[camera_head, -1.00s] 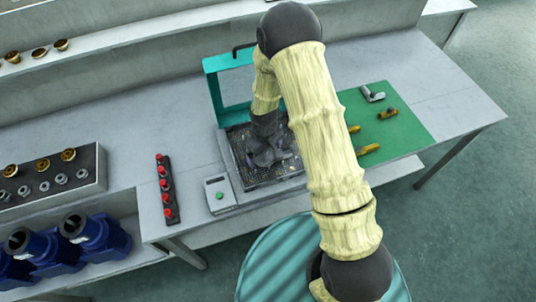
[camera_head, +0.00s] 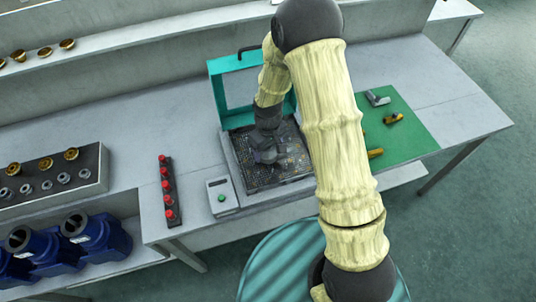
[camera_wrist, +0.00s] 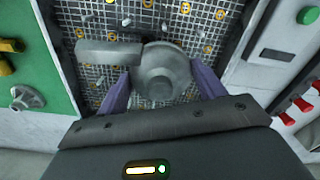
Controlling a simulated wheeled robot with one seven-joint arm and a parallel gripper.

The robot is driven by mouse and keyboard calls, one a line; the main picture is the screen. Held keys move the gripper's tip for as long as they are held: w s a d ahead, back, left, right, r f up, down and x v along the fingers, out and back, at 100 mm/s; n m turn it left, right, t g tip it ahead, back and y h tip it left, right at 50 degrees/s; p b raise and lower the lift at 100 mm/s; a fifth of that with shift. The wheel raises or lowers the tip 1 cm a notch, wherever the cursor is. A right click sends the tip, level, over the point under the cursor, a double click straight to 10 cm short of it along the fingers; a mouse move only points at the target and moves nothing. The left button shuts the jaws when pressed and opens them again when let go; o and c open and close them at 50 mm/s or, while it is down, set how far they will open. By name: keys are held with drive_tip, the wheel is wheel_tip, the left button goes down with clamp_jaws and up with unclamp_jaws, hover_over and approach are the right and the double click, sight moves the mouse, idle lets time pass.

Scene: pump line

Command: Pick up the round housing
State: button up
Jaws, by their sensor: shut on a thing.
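The round housing (camera_wrist: 164,74) is a grey metal body with a round face and a block-like arm (camera_wrist: 105,52) reaching left in the wrist view. My gripper (camera_wrist: 160,88) has its purple fingers on either side of the round body and is shut on it. In the head view my gripper (camera_head: 268,152) is over the dark mesh bed of the teal-framed fixture (camera_head: 216,92). The housing is hard to make out there against the dark gripper. I cannot tell whether it is clear of the mesh.
A green mat (camera_head: 415,135) with a grey fitting (camera_head: 377,98) and brass parts (camera_head: 393,118) lies to the right. A small box with a green button (camera_head: 221,196) and a red-capped strip (camera_head: 167,192) stand left. Blue pumps (camera_head: 95,232) sit lower left. The mesh holds small scattered bits.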

wheel_tip(320, 180, up, 6)
drive_tip(key=shift+f+b, duration=0.1)
drive_tip(key=shift+b, duration=0.25)
idle(0.4)
drive_tip(key=shift+r+p, duration=2.1)
drive_tip(key=shift+r, duration=0.45)
drive_tip(key=d+f+m, duration=0.2)
drive_tip(key=d+f, duration=0.1)
drive_tip(key=d, duration=0.1)
drive_tip(key=w+d+f+m, duration=0.1)
drive_tip(key=d+f+m, duration=0.2)
drive_tip(key=d, duration=0.2)
drive_tip(key=w+d+f+m, duration=0.1)
drive_tip(key=d+f+m, duration=0.1)
drive_tip(key=d+f, duration=0.1)
drive_tip(key=shift+w+d+f, duration=0.1)
drive_tip(key=shift+w+d, duration=0.15)
drive_tip(key=shift+d, duration=0.5)
drive_tip(key=shift+a, duration=0.1)
